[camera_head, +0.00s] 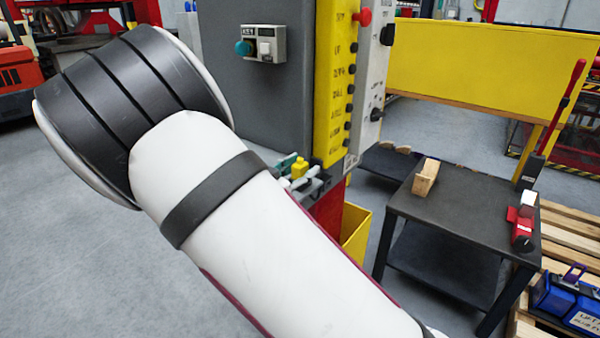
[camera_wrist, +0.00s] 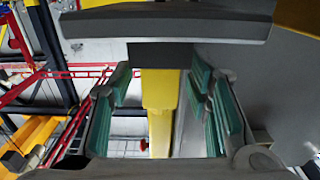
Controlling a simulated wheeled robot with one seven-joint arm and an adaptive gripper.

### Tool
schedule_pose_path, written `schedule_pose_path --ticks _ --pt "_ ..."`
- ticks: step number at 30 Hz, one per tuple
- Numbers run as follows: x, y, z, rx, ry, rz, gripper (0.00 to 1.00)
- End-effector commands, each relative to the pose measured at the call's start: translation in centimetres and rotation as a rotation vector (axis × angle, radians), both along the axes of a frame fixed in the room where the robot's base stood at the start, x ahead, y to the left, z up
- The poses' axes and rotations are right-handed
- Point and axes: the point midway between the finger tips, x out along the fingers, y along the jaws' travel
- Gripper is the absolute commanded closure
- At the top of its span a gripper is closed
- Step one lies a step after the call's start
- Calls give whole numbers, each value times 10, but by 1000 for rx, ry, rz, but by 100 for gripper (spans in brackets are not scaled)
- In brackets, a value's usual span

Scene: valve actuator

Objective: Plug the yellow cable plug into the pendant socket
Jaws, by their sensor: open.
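My gripper (camera_wrist: 160,86) is open in the wrist view, with teal pads on both sides. A yellow block-like piece (camera_wrist: 160,92), which looks like the cable plug, shows between the pads, with gaps on both sides. A dark part adjoins its top end. In the head view a small yellow piece (camera_head: 300,167) shows beside my gripper's teal and grey parts, near the cabinet's lower edge. The yellow pendant panel (camera_head: 337,80) stands upright with a column of black buttons and a red knob. I cannot make out the pendant socket or the cable.
A grey cabinet (camera_head: 270,95) with a key-switch box (camera_head: 262,44) stands behind my arm. A dark table (camera_head: 465,210) at right holds a wooden block (camera_head: 426,177) and a red tool (camera_head: 522,228). A yellow bin (camera_head: 355,235) is below the pendant. Floor at left is clear.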

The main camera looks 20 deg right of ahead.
Motion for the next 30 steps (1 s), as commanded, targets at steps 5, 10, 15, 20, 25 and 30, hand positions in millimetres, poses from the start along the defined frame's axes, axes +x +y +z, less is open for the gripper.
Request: schedule_pose_path --ticks 5,10,15,20,25,30 --pt "0 0 0 0 0 1 55" --pt "0 0 0 0 0 1 94" --pt "0 0 0 1 -1 1 100" --pt "0 0 0 1 -1 1 100" --pt "0 0 6 1 -2 0 100" --pt "0 0 23 3 -3 0 100"
